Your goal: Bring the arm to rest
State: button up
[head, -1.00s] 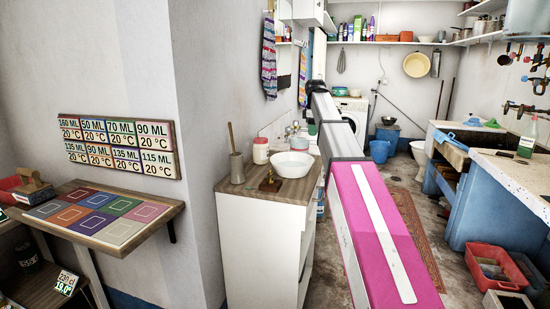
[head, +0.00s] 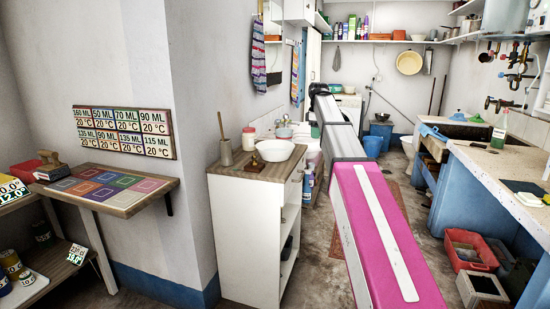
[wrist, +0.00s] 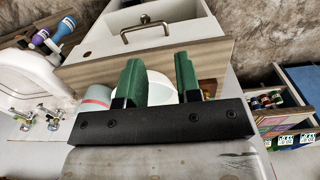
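My arm, pink and grey, stretches forward across the middle of the head view. Its far end hides my gripper there. In the wrist view my gripper (wrist: 158,82) shows two green fingers set wide apart on a black bar. Nothing is held between them. Beyond the fingers is a white bowl (wrist: 160,88), which stands on a wooden-topped cabinet (wrist: 210,62). In the head view the bowl (head: 276,151) is on the cabinet top (head: 250,172), left of my arm.
A wall shelf (head: 140,195) with coloured squares is at the left. A stone counter (head: 500,170) and a red crate (head: 470,250) are at the right. A blue bucket (head: 373,146) stands further back. Floor (head: 410,210) is clear between arm and counter.

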jog(key=s+f+m, duration=0.3)
jog(key=s+f, duration=0.4)
jog(key=f, duration=0.5)
jog(key=s+d+f+m, duration=0.1)
jog(key=s+f+m, duration=0.2)
jog(key=s+f, duration=0.6)
jog(key=s+f+m, duration=0.4)
jog(key=s+f, duration=0.1)
jog(key=f, duration=0.9)
jog(key=s+f+m, duration=0.3)
jog(key=s+f, duration=0.5)
jog(key=s, duration=0.3)
jog(key=shift+s+d+f+m, duration=0.15)
jog(key=shift+d+f+m, duration=0.05)
jog(key=shift+f+m, duration=0.2)
